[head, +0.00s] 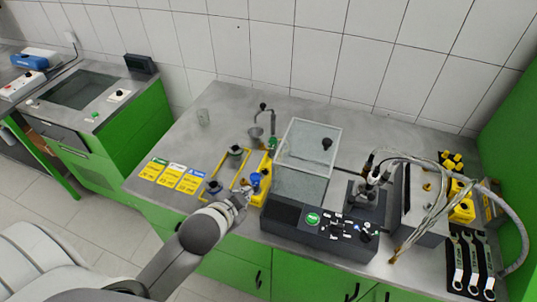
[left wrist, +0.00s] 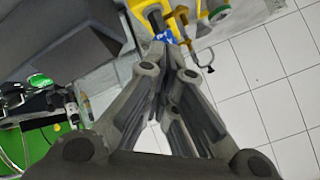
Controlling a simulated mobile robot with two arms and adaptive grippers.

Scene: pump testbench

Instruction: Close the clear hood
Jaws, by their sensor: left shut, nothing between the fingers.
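The clear hood (head: 303,150) is a transparent box-like cover with pale edges and a black knob (head: 327,143). It stands at the back of the dark control box (head: 285,215) in the middle of the bench; its exact tilt is hard to tell. My left gripper (head: 243,190) is left of the control box, apart from the hood, near the yellow holder. In the left wrist view its fingers (left wrist: 167,72) come together with nothing between them. The hood cannot be made out in that view. My right gripper is not in view.
A yellow holder (head: 265,166) with a blue-topped part (head: 256,180) is close to my left gripper. Yellow, green and blue cards (head: 171,176) lie to the left. A pump with clear hoses (head: 372,180) stands right of the hood. Wrenches (head: 472,262) lie at the right edge.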

